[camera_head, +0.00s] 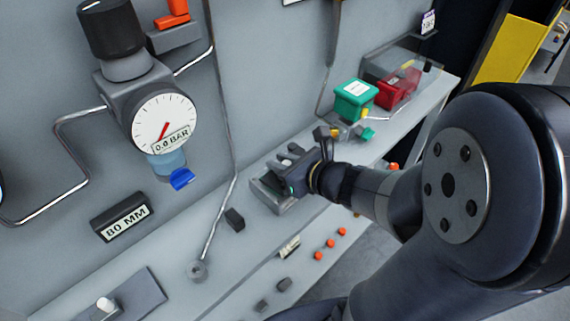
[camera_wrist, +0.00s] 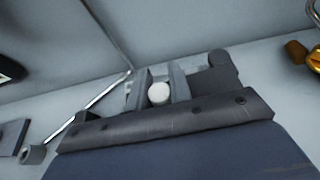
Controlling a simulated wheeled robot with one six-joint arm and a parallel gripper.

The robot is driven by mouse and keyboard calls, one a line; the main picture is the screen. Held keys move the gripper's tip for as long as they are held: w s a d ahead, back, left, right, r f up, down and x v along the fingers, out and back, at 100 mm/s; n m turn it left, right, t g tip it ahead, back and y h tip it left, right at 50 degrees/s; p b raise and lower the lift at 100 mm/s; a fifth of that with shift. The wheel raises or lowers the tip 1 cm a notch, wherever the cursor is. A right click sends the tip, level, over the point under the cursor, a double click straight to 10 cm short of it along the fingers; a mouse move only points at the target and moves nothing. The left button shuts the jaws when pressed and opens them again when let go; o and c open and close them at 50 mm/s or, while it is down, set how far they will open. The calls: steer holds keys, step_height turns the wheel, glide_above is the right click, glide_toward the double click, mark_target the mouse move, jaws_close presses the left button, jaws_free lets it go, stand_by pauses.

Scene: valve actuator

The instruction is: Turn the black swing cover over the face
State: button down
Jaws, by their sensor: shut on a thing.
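My gripper (camera_head: 290,166) is low over a grey fixture (camera_head: 270,198) on the bench, pointing left and away from me. In the wrist view its two fingers (camera_wrist: 160,83) stand either side of a white round knob (camera_wrist: 158,94) and are shut on it. A dark flat piece with a rounded end (camera_wrist: 223,68) lies just right of the fingers; it may be the black swing cover, but I cannot tell. Whether the knob belongs to it is hidden. My gripper and wrist hide much of the fixture in the head view.
A gauge reading 0.0 BAR (camera_head: 164,121) with a black knob (camera_head: 112,30) is on the wall. A green box (camera_head: 354,98) and a red box (camera_head: 392,93) stand beyond my gripper. A plate with a white knob (camera_head: 105,304) is at the lower left. A thin pipe (camera_head: 216,226) runs down beside the fixture.

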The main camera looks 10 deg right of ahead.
mark_target(288, 163)
steer(key=shift+w+r, duration=0.1)
steer(key=shift+w, duration=0.05)
stand_by(0.3)
steer(key=c, duration=1.3)
jaws_free()
steer(key=p+v, duration=0.2)
steer(key=v, duration=0.6)
steer(key=shift+v, duration=1.35)
steer(key=shift+w+a, duration=0.1)
steer(key=shift+b+x, duration=1.05)
steer(key=shift+x, duration=4.25)
